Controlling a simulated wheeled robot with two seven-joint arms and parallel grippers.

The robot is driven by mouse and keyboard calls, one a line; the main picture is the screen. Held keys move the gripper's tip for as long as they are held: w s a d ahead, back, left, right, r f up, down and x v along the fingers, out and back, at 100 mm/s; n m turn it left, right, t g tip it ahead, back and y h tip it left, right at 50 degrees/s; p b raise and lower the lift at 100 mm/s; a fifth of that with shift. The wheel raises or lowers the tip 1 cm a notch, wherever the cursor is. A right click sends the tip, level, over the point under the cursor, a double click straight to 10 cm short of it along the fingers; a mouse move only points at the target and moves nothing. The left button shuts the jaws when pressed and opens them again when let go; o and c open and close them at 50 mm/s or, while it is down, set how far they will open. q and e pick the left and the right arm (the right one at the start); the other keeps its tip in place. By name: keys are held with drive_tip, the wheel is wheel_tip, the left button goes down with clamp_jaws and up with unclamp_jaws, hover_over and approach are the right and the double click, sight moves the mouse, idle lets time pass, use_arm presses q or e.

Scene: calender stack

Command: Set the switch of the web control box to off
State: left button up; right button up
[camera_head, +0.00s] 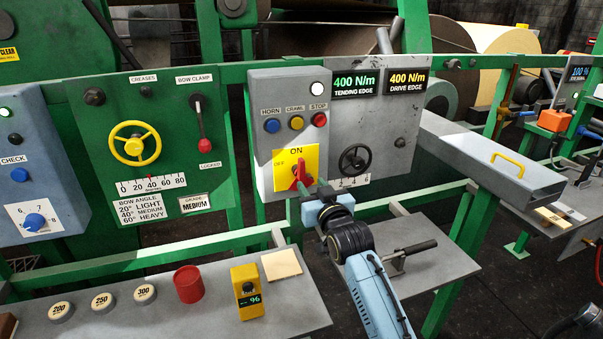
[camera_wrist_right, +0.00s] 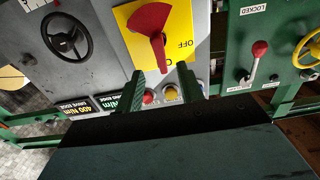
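The web control box (camera_head: 262,110) is a grey box with a yellow plate (camera_head: 281,158) marked ON at the top and OFF at the left. Its red switch handle (camera_head: 299,173) points up towards ON. My right gripper (camera_head: 307,191) is just in front of the lower part of the switch. In the right wrist view, which shows the box upside down, the red handle (camera_wrist_right: 151,20) narrows towards the gap between the two fingertips (camera_wrist_right: 161,70). The fingers are apart. I cannot tell whether they touch the handle. My left gripper is not in view.
Blue, yellow and red buttons (camera_head: 296,122) sit above the plate. A black handwheel (camera_head: 355,159) is to the right of the switch. A bow clamp lever (camera_head: 204,144) is to the left. A shelf (camera_head: 215,305) below holds weights, a red cylinder and a yellow device (camera_head: 247,292).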

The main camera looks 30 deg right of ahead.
sight(303, 173)
drive_tip(key=x, duration=0.8)
drive_tip(key=shift+w+b, duration=0.3)
clamp_jaws()
